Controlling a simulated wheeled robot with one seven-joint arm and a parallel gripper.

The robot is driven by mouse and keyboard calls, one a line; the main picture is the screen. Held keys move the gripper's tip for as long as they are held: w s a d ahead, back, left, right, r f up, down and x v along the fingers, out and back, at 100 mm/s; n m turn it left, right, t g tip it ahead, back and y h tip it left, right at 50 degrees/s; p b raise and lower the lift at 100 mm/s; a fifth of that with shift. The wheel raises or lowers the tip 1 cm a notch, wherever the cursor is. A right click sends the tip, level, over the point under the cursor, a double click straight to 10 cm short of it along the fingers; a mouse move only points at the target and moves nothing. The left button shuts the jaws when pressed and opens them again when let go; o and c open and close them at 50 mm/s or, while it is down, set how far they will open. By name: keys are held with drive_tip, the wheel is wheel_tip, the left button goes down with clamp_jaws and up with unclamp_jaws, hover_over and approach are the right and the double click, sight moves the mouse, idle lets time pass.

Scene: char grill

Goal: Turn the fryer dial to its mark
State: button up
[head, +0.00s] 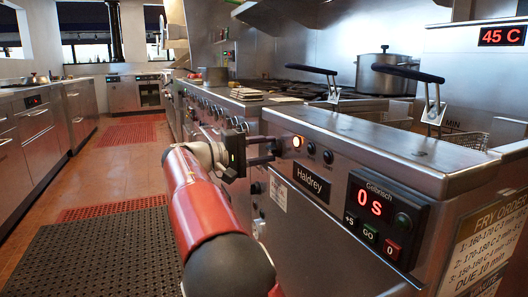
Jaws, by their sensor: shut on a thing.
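The fryer (345,130) is the steel unit at the right, with its front panel facing the aisle. My gripper (272,150) reaches in from the left and is shut at the left end of this panel, on the fryer dial. The fingers hide most of the dial, and I cannot make out its mark or its pointer. A red display (501,36) above the fryer reads 45 C.
Two small black knobs, one here (328,157), sit right of the lamp. A timer box (387,216) showing 0 S juts from the panel. Black basket handles (407,74) stick out above the fryer. A pot (387,74) stands behind. The aisle floor (110,165) at left is free, with mats.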

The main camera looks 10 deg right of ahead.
drive_tip(key=o, duration=1)
drive_tip(key=a, duration=0.2)
drive_tip(key=s+a, duration=0.1)
drive_tip(key=a, duration=0.2)
drive_tip(key=a+p, duration=0.1)
drive_tip(key=a, duration=0.1)
drive_tip(key=shift+s+a, duration=0.25)
drive_tip(key=shift+a, duration=0.1)
